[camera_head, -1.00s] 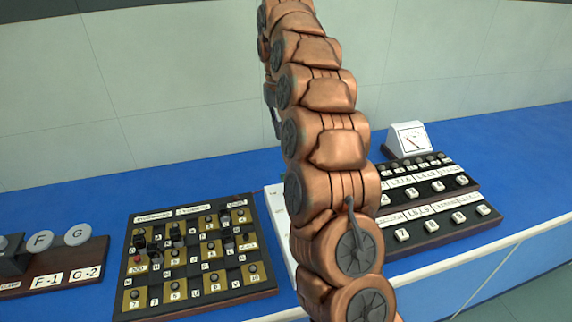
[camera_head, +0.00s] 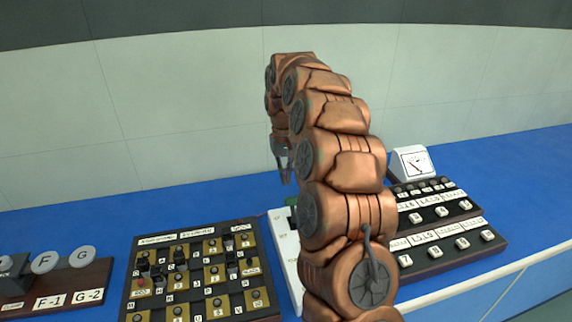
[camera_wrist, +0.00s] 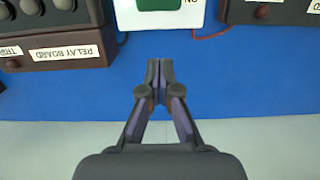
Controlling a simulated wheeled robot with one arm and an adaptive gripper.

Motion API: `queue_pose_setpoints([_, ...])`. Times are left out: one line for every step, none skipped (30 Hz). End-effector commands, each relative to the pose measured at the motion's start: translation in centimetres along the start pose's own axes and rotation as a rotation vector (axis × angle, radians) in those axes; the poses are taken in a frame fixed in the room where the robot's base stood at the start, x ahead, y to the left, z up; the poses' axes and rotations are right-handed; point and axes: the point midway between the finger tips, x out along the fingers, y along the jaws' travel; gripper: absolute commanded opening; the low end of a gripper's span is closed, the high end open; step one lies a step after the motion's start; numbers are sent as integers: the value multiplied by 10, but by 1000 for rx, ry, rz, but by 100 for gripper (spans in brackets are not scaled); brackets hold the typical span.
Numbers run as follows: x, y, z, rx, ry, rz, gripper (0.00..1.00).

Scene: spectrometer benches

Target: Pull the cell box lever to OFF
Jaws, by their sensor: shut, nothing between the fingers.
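The cell box appears to be the white box (camera_head: 285,262) on the blue bench, partly hidden behind my arm in the head view. In the wrist view its white edge (camera_wrist: 150,27) is at the top, cut off by the frame, with a green part (camera_wrist: 162,4) and an upside-down "ON" label. A small dark green part (camera_head: 292,201) shows at its far end in the head view. I cannot make out the lever's position. My gripper (camera_wrist: 158,68) is shut and empty, pointing at the box and apart from it. In the head view my gripper (camera_head: 284,170) hangs above the bench behind the box.
A black stepped panel (camera_head: 492,247) and a white meter (camera_head: 411,163) stand right. Blue bench (camera_wrist: 250,80) around my gripper is clear.

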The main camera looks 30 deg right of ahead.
Motion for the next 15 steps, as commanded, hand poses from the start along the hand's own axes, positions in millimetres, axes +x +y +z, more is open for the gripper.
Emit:
queue_pose_setpoints([4,0,1,0,-4,0,0])
queue_pose_setpoints([8,0,2,-1,-5,0,0])
queue_pose_setpoints([13,0,2,-1,-6,0,0])
queue_pose_setpoints([17,0,2,-1,-5,0,0])
queue_pose_setpoints([21,0,2,0,-5,0,0])
queue_pose_setpoints([26,0,2,0,-5,0,0])
queue_pose_setpoints([30,0,2,0,-5,0,0])
queue_pose_setpoints([34,0,2,0,-5,0,0])
queue_pose_setpoints([33,0,4,-1,-1,-1,0])
queue_pose_setpoints([31,0,8,-1,-1,-1,0])
queue_pose_setpoints([30,0,11,-1,0,-1,0])
queue_pose_setpoints([28,0,15,-1,1,-1,0])
queue_pose_setpoints([26,0,17,-1,2,-1,0])
queue_pose_setpoints([26,0,20,0,2,-1,0])
queue_pose_setpoints([24,0,23,0,2,-1,0])
